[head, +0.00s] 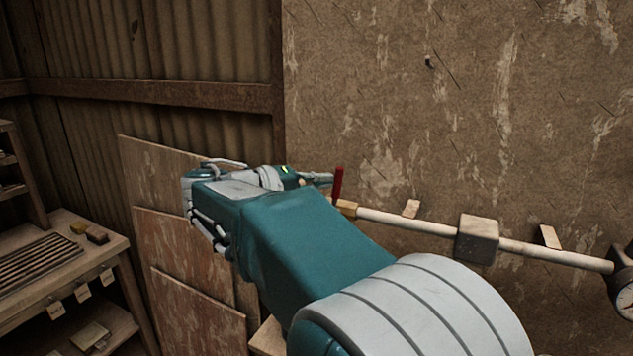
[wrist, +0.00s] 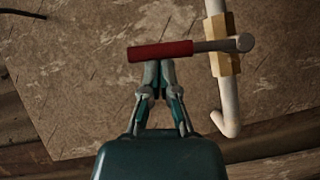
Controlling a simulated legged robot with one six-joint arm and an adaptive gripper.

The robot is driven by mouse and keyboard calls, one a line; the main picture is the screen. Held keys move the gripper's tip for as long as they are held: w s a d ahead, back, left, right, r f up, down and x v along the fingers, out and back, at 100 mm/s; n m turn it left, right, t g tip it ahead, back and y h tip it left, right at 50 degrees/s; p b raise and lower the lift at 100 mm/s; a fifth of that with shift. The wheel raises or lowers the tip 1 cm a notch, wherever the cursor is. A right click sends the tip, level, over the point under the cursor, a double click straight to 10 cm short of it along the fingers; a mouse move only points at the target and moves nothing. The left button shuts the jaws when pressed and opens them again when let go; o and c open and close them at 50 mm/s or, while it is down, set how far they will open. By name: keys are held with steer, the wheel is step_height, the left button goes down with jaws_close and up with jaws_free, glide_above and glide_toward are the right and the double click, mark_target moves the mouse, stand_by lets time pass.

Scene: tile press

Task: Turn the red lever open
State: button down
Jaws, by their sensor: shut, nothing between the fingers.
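The red lever (wrist: 160,51) shows in the wrist view as a red handle on a grey metal stem, joined to a brass valve (wrist: 222,58) on a pale pipe. In the head view the red lever (head: 338,183) stands upright at the pipe's left end. My gripper (wrist: 158,68) is shut, with its fingertips at the handle's lower edge in the wrist view. Nothing is between the fingers. I cannot tell whether the tips touch the handle or lie behind or in front of it. In the head view my gripper (head: 318,178) is just left of the lever.
The pale pipe (head: 405,222) runs along the wall to the right through a square block (head: 477,239) to a gauge (head: 624,285). The pipe's hooked end (wrist: 228,125) is right of my gripper. A wooden bench (head: 110,250) stands at the left. Boards lean on the wall.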

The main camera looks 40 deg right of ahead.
mark_target(369, 216)
steer(key=shift+s+d+m+t+y, duration=0.3)
steer(key=shift+s+m+y, duration=0.15)
steer(key=shift+s+m, duration=0.2)
steer(key=shift+s+d+m+t+y, duration=0.2)
steer(key=shift+s+m+t+y, duration=0.1)
steer(key=shift+s+m+y, duration=0.25)
steer(key=s+d+f+m+t+y, duration=0.2)
steer(key=s+f+m+t+y, duration=0.1)
steer(key=s+f+m+t, duration=0.2)
steer(key=shift+s+d+f+m+t+y, duration=0.3)
steer(key=shift+s+m+y, duration=0.1)
steer(key=shift+s+m, duration=0.2)
